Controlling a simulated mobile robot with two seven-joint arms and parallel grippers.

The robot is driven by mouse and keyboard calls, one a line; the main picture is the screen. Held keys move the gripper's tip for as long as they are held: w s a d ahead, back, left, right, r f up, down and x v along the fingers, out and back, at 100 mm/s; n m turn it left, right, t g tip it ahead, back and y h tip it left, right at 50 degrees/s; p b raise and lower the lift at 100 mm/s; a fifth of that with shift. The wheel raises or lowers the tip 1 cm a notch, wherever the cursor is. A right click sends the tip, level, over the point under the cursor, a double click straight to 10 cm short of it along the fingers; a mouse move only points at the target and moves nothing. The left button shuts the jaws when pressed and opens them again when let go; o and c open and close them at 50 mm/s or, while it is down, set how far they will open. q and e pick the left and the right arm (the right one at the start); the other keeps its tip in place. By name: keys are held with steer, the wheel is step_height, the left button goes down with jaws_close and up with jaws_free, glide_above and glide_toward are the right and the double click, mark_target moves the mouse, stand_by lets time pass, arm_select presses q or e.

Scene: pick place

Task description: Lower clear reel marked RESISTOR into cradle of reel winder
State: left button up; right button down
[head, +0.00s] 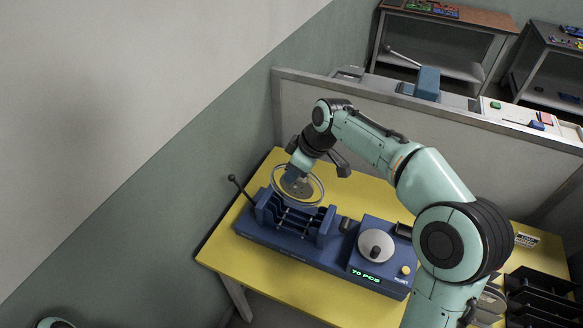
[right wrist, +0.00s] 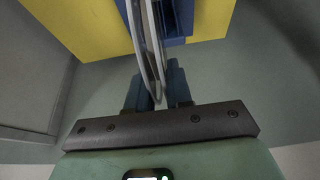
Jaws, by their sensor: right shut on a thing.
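My right gripper (head: 297,174) is shut on the clear reel (head: 317,190), a thin see-through disc with a pale rim and a grey-brown middle. In the right wrist view the reel (right wrist: 149,40) is edge-on between the two dark blue fingers (right wrist: 157,92). No RESISTOR marking is readable. The reel is at the back of the slotted cradle (head: 290,218) of the blue reel winder (head: 310,249), overlapping its top in the head view. I cannot tell whether it touches the cradle. My left gripper is not in view.
The winder stands on a yellow table (head: 225,262), with a black-knobbed lever (head: 239,189) on its left and a grey round hub (head: 376,246) on its right. A grey partition (head: 400,118) runs behind. Black racks (head: 540,295) stand at the table's right.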

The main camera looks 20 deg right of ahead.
mark_target(294, 197)
steer(key=shift+d+f, duration=0.1)
steer(key=shift+f, duration=0.6)
steer(key=shift+a+r, duration=0.2)
steer(key=shift+r, duration=0.05)
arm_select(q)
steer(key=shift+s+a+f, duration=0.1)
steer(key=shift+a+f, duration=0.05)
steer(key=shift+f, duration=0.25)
arm_select(e)
steer(key=shift+d, duration=0.1)
steer(key=shift+w+f, duration=0.1)
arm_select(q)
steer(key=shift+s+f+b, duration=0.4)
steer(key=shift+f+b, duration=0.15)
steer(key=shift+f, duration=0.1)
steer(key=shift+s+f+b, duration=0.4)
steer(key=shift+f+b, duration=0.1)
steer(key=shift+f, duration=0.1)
arm_select(e)
steer(key=shift+f, duration=1.75)
steer(key=shift+f, duration=0.15)
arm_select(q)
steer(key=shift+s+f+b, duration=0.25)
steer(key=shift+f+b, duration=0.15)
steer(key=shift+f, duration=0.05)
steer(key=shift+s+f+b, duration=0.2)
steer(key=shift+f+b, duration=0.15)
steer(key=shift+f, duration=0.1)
arm_select(e)
steer(key=shift+f, duration=1.25)
